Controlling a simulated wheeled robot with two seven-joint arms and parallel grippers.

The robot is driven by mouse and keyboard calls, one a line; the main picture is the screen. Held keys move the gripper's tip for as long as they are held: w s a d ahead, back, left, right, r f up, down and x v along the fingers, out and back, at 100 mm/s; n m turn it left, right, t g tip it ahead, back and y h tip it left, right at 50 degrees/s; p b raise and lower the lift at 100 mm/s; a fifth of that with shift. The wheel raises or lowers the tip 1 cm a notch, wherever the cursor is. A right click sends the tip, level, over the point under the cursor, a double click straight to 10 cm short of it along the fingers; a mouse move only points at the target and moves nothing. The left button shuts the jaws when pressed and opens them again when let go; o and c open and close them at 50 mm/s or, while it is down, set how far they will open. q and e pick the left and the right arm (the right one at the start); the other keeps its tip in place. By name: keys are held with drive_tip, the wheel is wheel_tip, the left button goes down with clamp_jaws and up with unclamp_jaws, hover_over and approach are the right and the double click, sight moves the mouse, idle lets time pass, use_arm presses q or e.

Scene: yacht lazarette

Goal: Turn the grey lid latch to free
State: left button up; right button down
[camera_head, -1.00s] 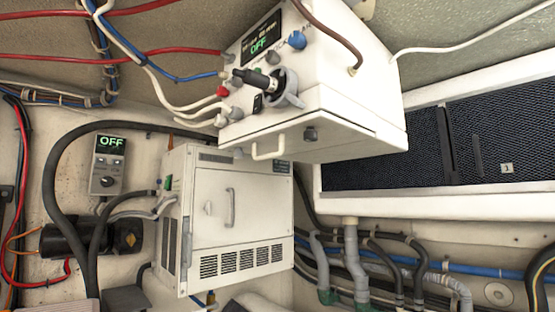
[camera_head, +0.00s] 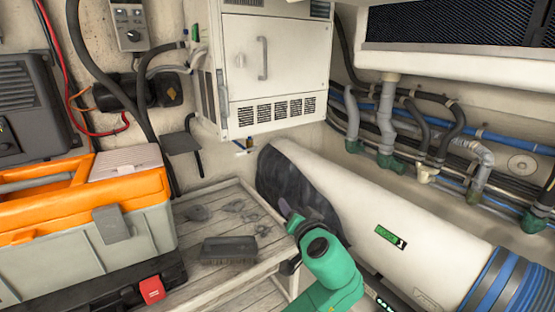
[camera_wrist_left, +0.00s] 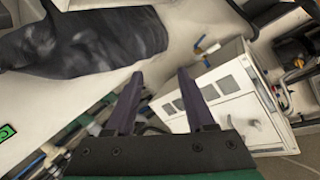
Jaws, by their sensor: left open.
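My left gripper (camera_head: 288,212) is low in the head view, in front of a dark-wrapped white cylinder. In the left wrist view its two dark fingers (camera_wrist_left: 156,88) stand apart with nothing between them. A flat grey latch (camera_head: 112,224) sits on the front of the orange and grey toolbox (camera_head: 150,215), well left of the gripper. I cannot tell which fitting is the task's lid latch. My right gripper is not in view.
A slatted bench (camera_head: 210,275) carries a dark brush-like block (camera_head: 229,249) and flat grey pieces. The white cylinder (camera_head: 385,225) fills the right side below hoses and pipes (camera_head: 388,115). A dark case with a red clasp (camera_head: 151,289) lies below the toolbox.

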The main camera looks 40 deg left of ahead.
use_arm(q)
drive_tip(key=s+d+r+n+g+y, duration=0.25)
drive_tip(key=r+n+y, duration=0.25)
drive_tip(key=r, duration=0.6)
drive_tip(key=s+d+r+n+g+y, duration=0.1)
drive_tip(key=d+r+n+g+y, duration=0.3)
drive_tip(key=r, duration=0.7)
drive_tip(key=s+d+r+n+g+y, duration=0.25)
drive_tip(key=r+n+y, duration=0.3)
drive_tip(key=r, duration=0.55)
drive_tip(key=w+p+x, duration=0.1)
drive_tip(key=p+x, duration=0.8)
drive_tip(key=x, duration=0.5)
drive_tip(key=shift+d+r+t+y, duration=0.3)
drive_tip(key=shift+r+t+y, duration=0.05)
drive_tip(key=shift+r+t, duration=0.1)
clamp_jaws()
